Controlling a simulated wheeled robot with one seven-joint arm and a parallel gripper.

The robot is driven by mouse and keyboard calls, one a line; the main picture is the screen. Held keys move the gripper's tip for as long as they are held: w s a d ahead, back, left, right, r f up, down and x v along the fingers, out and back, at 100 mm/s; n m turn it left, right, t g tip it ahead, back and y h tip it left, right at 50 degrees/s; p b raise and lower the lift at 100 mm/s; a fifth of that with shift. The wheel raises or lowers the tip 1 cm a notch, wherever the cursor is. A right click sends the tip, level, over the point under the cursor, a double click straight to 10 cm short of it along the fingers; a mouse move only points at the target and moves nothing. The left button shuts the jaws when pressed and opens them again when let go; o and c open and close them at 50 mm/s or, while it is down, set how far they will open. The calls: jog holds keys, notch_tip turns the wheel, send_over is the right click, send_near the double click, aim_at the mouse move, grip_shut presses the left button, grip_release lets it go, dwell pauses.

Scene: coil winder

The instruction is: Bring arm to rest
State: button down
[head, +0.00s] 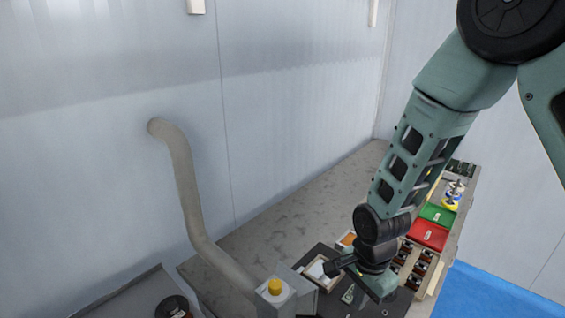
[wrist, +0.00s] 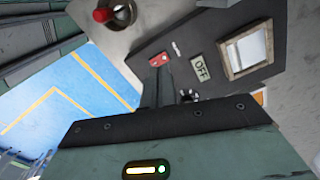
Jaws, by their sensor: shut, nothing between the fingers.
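My gripper (wrist: 160,80) is shut and empty in the wrist view, its dark fingers close together over a dark panel. In the head view my gripper (head: 382,290) hangs low at the right of centre, above the dark plate on the bench; its fingertips are hard to make out there. The dark panel (wrist: 232,50) carries a small OFF label (wrist: 201,68), a red part (wrist: 158,59) and a framed pale window (wrist: 247,48). I cannot tell whether the fingers touch the panel.
A grey box with a yellow knob (head: 275,286) stands left of my gripper, beside a bent grey duct (head: 188,190). A red tray (head: 428,235), a green tray (head: 437,214) and small parts lie to the right. The bench's back left stretch (head: 300,208) is clear.

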jog(key=s+a+r+n+b, duration=0.1)
jog(key=s+a+r+n, duration=0.1)
jog(key=s+r+n, duration=0.5)
jog(key=s+a+r+n+b, duration=0.2)
jog(key=s+r+n, duration=0.4)
jog(key=s+n, duration=0.4)
jog(key=n, duration=0.3)
jog(key=shift+s+a+r, duration=0.25)
jog(key=shift+s+r, duration=0.1)
jog(key=shift+s, duration=0.05)
